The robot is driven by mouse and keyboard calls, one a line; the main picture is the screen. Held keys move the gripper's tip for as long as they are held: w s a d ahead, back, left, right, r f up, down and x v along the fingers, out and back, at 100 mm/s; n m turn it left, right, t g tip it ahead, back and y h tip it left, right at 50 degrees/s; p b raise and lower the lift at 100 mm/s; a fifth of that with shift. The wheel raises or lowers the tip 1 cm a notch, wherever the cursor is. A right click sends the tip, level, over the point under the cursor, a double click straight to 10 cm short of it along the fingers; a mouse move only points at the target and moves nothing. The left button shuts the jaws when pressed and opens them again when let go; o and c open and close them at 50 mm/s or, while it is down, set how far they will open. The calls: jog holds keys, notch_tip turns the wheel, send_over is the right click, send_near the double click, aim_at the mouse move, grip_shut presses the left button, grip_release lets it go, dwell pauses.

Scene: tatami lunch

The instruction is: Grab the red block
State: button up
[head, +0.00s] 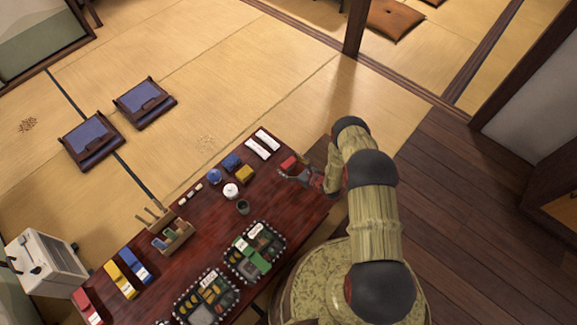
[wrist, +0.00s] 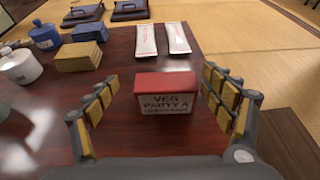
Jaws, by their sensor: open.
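The red block (wrist: 165,93) sits on the dark red table (wrist: 120,125), with a red top and a pale front face lettered "VEG PARTY A" above a smaller, unreadable line. It also shows in the head view (head: 289,163), near the table's far right end. My gripper (wrist: 167,98) is open, with one finger to the left of the block and one to the right. The block appears between the fingers, with a gap on each side. In the head view my gripper (head: 301,178) is low over the table, just beside the block.
Two white packets (wrist: 162,39) lie beyond the block. A yellow block (wrist: 79,56), a blue block (wrist: 89,32), a white pot (wrist: 19,66) and a blue pot (wrist: 43,35) stand to the left. Lunch trays (head: 254,252) lie nearer my base. The table's right edge is close.

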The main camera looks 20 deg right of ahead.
aim_at(286, 161)
jog(key=b+x, duration=0.1)
jog(key=x, duration=0.3)
jog(key=b+x, duration=0.1)
jog(key=x, duration=0.1)
jog(key=shift+d+f+b, duration=0.1)
jog(key=shift+d+b, duration=0.15)
jog(key=shift+b, duration=0.1)
jog(key=shift+c, duration=1.3)
jog(key=c, duration=1.1)
jog(key=shift+o, duration=0.2)
jog(key=shift+r, duration=0.2)
